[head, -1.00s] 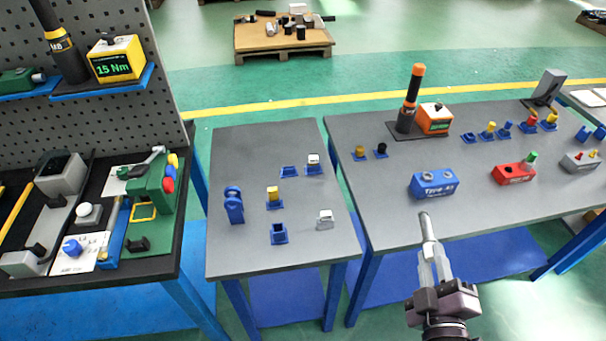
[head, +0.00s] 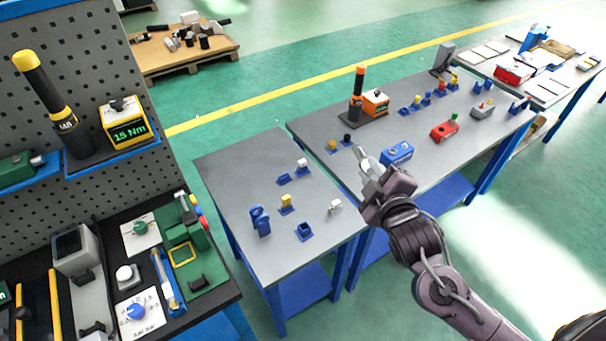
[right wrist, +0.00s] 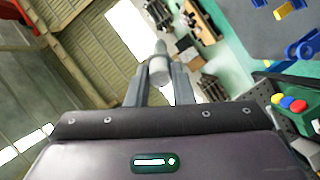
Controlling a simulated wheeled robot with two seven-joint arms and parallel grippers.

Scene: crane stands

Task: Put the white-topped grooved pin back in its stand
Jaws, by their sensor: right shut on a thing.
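My right gripper (head: 370,168) is shut on a light grey, round pin (head: 361,153), which sticks out past the fingertips. In the head view they appear in front of the right table's near-left part. The pin (right wrist: 158,68) also shows between the fingers in the right wrist view; its grooves cannot be made out. On the small grey table stand two blue stands that look empty, a square one (head: 304,232) at the front and a low one (head: 284,180) farther back. A white-topped piece (head: 302,163) sits at the back stand. My left gripper is not in view.
The small table (head: 235,165) also bears a yellow-topped piece (head: 286,201), a blue upright holder (head: 260,220) and a small white block (head: 335,206). A blue block (head: 397,152) and a red block (head: 444,130) stand on the right table. A pegboard bench is at left.

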